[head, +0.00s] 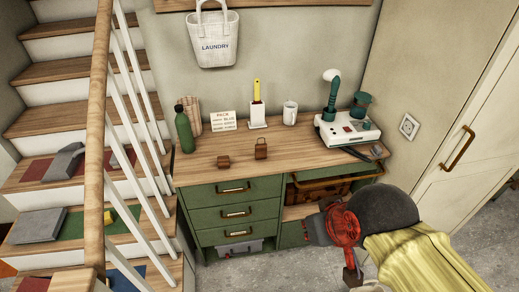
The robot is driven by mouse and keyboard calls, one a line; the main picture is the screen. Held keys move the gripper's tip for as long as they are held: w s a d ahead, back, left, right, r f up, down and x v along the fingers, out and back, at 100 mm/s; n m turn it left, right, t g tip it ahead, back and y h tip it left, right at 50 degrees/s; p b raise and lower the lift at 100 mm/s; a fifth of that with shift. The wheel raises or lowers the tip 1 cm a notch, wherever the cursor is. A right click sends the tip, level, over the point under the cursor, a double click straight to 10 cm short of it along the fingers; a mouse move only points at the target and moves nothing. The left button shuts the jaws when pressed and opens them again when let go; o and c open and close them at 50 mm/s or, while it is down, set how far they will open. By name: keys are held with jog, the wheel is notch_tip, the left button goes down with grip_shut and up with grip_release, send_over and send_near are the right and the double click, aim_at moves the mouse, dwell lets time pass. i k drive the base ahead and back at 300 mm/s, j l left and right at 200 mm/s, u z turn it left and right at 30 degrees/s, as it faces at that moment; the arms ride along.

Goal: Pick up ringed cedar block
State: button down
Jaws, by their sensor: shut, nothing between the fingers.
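Two small brown wooden blocks stand on the desk top. The one with a ring-like loop on top, which looks like the ringed cedar block (261,151), stands near the middle of the desk's front part. A plain, lower brown block (223,162) stands to its left, apart from it. My gripper (352,277) is at the lower right, beside the red joint of my arm, in front of the desk and well away from both blocks. It is shut and empty. Its fingertips are small and partly hidden.
On the desk (200,167) stand a green bottle (184,130), a lettered card (223,121), a holder with a yellow-handled tool (257,115), a white mug (290,112) and a white device (347,128). Stairs with a railing (97,150) flank the left.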

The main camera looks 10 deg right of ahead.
aim_at(261, 148)
jog(key=i+j, duration=0.25)
jog(key=i, duration=0.2)
jog(key=i+j+z, duration=0.1)
jog(key=i+j, duration=0.15)
jog(key=i, duration=0.2)
jog(key=i+j, duration=0.3)
jog(key=i, duration=0.15)
